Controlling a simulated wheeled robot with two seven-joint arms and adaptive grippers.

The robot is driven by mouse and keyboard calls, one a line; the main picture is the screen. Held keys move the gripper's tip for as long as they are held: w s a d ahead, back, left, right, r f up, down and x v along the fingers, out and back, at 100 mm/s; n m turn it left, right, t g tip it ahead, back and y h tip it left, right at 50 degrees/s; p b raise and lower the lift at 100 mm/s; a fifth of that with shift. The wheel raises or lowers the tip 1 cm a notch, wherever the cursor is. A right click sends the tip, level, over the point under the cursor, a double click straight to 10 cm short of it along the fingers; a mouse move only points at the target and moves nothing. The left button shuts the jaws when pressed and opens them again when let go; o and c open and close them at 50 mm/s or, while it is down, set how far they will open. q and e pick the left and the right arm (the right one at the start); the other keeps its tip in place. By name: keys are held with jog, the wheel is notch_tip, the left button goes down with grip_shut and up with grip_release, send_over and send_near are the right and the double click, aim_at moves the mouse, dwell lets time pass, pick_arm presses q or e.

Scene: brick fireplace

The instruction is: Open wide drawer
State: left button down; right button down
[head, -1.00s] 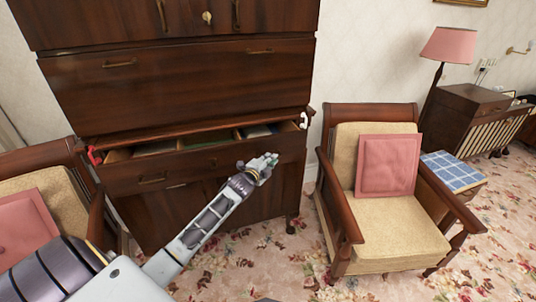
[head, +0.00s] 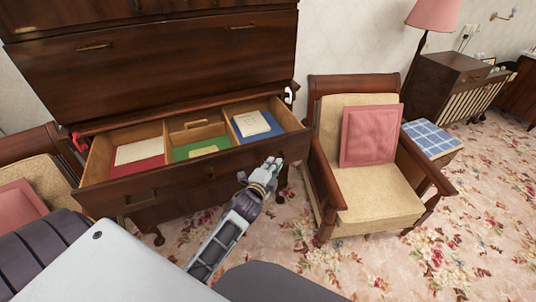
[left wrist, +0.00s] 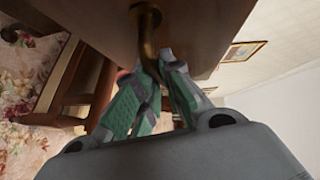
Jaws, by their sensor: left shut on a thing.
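The wide drawer (head: 185,171) of the dark wooden cabinet (head: 170,60) is pulled well out in the head view. Its three compartments show red, green and blue items with papers on them. My left gripper (head: 270,170) is at the right part of the drawer front. In the left wrist view its green-padded fingers (left wrist: 155,95) are shut on the brass drawer handle (left wrist: 148,40). In the head view the gripper hides that handle. My right gripper is not in view.
An armchair (head: 368,205) with a pink cushion (head: 370,135) stands close to the right of the cabinet. Another armchair (head: 45,175) is at the left. Floral carpet (head: 440,240) lies open at the lower right.

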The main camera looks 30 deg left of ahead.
pick_arm(q)
jog(key=shift+s+d+f, duration=0.1)
jog(key=shift+s+d, duration=1.55)
jog(key=shift+d, duration=0.2)
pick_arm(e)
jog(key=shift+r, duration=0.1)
pick_arm(q)
jog(key=c, duration=1.6)
grip_release()
jog(key=shift+c, duration=0.2)
jog(key=shift+o, duration=0.5)
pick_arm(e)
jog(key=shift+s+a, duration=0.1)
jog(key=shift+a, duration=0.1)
pick_arm(q)
jog(key=s+r, duration=0.1)
jog(key=s, duration=1)
jog(key=shift+s+d+r, duration=0.35)
jog(key=shift+d+r, duration=0.05)
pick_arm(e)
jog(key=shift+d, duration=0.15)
